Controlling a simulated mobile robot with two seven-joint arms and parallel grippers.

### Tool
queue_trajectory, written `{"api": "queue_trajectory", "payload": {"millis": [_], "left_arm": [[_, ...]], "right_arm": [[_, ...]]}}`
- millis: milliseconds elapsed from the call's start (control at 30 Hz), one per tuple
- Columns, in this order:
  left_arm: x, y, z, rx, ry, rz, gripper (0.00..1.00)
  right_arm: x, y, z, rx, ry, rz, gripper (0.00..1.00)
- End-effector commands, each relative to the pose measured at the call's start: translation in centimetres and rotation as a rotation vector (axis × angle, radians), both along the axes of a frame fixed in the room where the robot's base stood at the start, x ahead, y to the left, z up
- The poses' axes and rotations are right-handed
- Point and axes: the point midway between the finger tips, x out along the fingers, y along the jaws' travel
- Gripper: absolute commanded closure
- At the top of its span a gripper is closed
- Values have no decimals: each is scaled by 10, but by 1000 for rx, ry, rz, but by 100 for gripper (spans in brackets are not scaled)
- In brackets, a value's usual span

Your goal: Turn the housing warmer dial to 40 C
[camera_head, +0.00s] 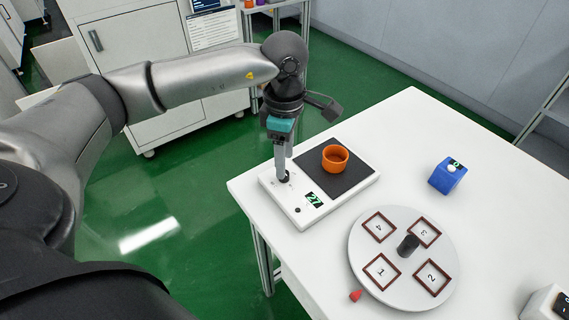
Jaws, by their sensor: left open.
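The housing warmer (352,199) is a flat white unit with a dark plate (328,179) at the table's left corner. An orange ring-shaped housing (335,158) stands on the plate. A small display (314,199) on the unit's front part reads 27 in green. A dark dial (284,179) sits on the unit's left part, partly hidden by my left gripper. My left gripper (283,174) points down, open, with its fingertips at the dial, on or around it; I cannot tell whether they touch it. My right gripper is not in view.
A round grey turntable (403,287) with numbered square frames and a dark centre knob stands in front, a red pointer (356,296) beside it. A blue box (447,176) with a white button stands at the right. A white device (545,303) is at the lower right. The white table between is clear.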

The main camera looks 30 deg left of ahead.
Motion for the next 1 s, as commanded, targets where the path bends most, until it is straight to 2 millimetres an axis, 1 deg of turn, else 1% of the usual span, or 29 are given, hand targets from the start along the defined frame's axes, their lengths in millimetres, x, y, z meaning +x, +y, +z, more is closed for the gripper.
{"api": "queue_trajectory", "payload": {"millis": [33, 200, 300, 433, 500, 633, 1000], "left_arm": [[2, 0, 16, 0, -7, 1, 41], [1, 0, 58, 0, -7, 1, 41], [1, 0, 79, 0, -6, 1, 41], [1, 0, 100, 0, -5, 2, 41], [1, 0, 107, 0, -3, 1, 41], [0, 0, 114, 1, -3, 2, 41], [0, 0, 115, 1, -2, 1, 41]], "right_arm": [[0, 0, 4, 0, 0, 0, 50], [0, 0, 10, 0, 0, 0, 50], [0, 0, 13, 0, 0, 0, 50], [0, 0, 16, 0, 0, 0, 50], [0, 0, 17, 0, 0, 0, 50], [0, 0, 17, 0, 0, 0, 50], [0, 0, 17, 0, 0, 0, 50]]}}
